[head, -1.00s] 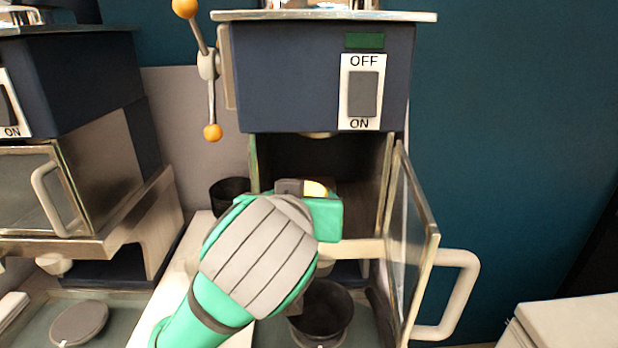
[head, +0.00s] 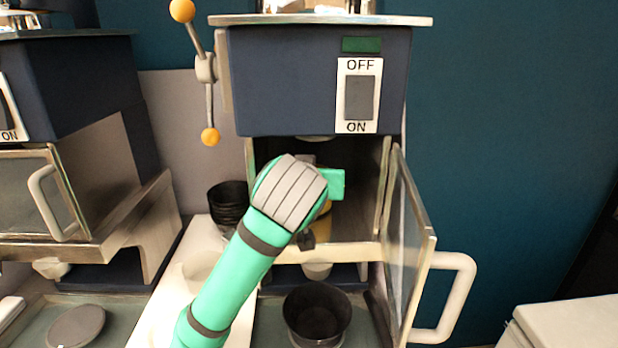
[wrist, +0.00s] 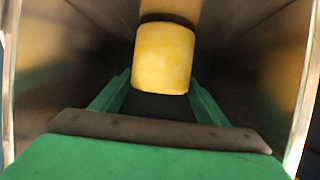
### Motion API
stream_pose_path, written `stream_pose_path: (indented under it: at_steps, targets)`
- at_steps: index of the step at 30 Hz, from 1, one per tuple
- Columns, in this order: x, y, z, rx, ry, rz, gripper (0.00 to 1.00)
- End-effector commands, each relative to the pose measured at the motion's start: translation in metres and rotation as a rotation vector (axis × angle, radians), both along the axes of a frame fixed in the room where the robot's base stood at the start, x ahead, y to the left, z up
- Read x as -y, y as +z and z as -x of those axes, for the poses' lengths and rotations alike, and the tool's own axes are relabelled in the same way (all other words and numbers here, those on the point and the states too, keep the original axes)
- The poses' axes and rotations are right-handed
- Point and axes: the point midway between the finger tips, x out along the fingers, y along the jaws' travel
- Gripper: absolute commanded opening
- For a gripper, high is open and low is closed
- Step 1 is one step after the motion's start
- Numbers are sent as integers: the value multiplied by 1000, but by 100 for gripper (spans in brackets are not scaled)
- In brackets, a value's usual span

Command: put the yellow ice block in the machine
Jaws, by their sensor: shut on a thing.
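The yellow ice block (wrist: 163,58) is a short yellow cylinder between the two green fingers of my gripper (wrist: 160,95) in the wrist view. My gripper is shut on it. In the head view a strip of the yellow block (head: 323,211) shows beside my green wrist, which hides most of it and the fingertips. The machine (head: 290,80) is dark blue with an open chamber (head: 358,185) below its top. Its glass door (head: 408,245) hangs open to the right. My gripper reaches into the chamber, and the chamber walls show on both sides in the wrist view.
The door's white handle (head: 465,290) juts out at the right. A black cup (head: 317,315) stands below the chamber, and stacked black cups (head: 229,203) stand to the left. A second machine (head: 70,85) with its door closed is at far left. A lever (head: 206,70) hangs beside the first machine.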

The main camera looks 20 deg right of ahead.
Motion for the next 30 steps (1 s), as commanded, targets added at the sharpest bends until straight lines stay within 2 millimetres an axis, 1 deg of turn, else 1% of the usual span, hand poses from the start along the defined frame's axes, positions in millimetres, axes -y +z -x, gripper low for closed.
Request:
stream_pose_path:
  at_steps: [7, 8, 9, 10, 18, 22, 26, 30]
  targets:
    - [1, -1, 0, 3, 2, 1, 17]
    - [0, -2, -1, 1, 2, 1, 75]
    - [-1, -2, -1, 1, 4, 1, 84]
    - [-2, -2, -1, 1, 5, 0, 86]
    - [-5, -1, -1, 1, 10, 1, 86]
    - [-7, 2, 4, 2, 9, 1, 86]
    - [-14, 9, 20, 4, 7, 1, 86]
    - [-23, 20, 44, 6, 5, 1, 86]
